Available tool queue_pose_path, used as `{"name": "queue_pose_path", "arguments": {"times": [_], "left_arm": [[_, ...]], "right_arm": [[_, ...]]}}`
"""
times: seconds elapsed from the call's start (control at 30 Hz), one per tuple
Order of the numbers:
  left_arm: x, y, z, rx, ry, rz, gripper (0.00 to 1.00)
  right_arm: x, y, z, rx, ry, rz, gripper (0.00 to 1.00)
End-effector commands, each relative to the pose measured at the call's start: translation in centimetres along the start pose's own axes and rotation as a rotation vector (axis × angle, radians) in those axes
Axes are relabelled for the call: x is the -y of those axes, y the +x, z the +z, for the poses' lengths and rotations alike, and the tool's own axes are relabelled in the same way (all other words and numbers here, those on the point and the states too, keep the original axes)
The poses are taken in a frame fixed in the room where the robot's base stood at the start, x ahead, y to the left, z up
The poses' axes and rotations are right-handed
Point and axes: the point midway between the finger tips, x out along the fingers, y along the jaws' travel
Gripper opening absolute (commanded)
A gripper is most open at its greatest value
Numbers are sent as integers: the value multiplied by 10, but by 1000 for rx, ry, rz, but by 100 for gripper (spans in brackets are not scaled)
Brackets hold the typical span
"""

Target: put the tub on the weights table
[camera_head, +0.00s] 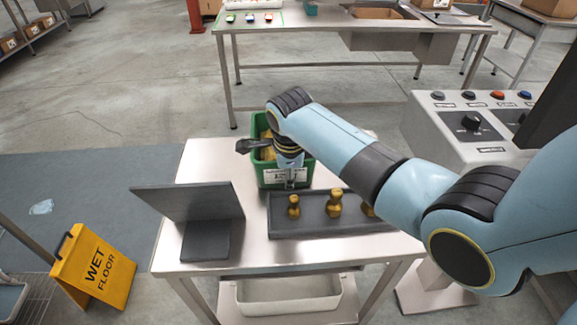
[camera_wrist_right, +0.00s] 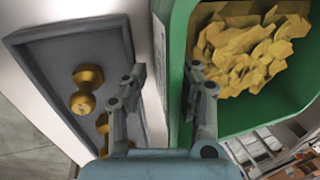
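The green tub (camera_head: 266,172) stands on the steel table just behind the grey tray. It has a white label on its near side and holds yellow lumps, which show clearly in the right wrist view, inside the tub's green wall (camera_wrist_right: 178,30). My right gripper (camera_head: 291,180) points down at the tub's near side. In the right wrist view its fingers (camera_wrist_right: 165,74) are apart, with the tub's wall between them; whether either touches it I cannot tell. Brass weights (camera_head: 334,203) stand in the grey tray (camera_head: 300,230) on the same steel table (camera_head: 210,168). My left gripper is out of view.
A dark grey angled panel (camera_head: 190,203) stands at the table's front left. A yellow wet floor sign (camera_head: 95,268) stands on the floor at left. Another steel table (camera_head: 290,22) is at the back. A control console (camera_head: 470,125) is at right. A white bin (camera_head: 290,295) sits below.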

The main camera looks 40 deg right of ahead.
Motion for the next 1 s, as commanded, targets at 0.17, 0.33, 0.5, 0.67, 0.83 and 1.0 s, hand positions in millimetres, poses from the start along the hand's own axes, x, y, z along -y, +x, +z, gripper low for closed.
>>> {"name": "queue_pose_path", "arguments": {"times": [0.17, 0.33, 0.5, 0.67, 0.83, 1.0], "left_arm": [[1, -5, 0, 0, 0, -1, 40], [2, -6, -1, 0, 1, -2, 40], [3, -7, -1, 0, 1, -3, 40], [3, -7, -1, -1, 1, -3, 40], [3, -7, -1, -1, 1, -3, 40], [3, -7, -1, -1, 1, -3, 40]], "right_arm": [[1, -30, 0, 2, 0, -3, 29], [1, -69, 1, 3, 0, -4, 29], [1, -100, 0, 2, 0, -3, 29], [0, -114, 0, 0, 0, -1, 29], [0, -117, 0, 0, 0, -1, 29], [0, -117, 0, 0, 0, -1, 29]]}}
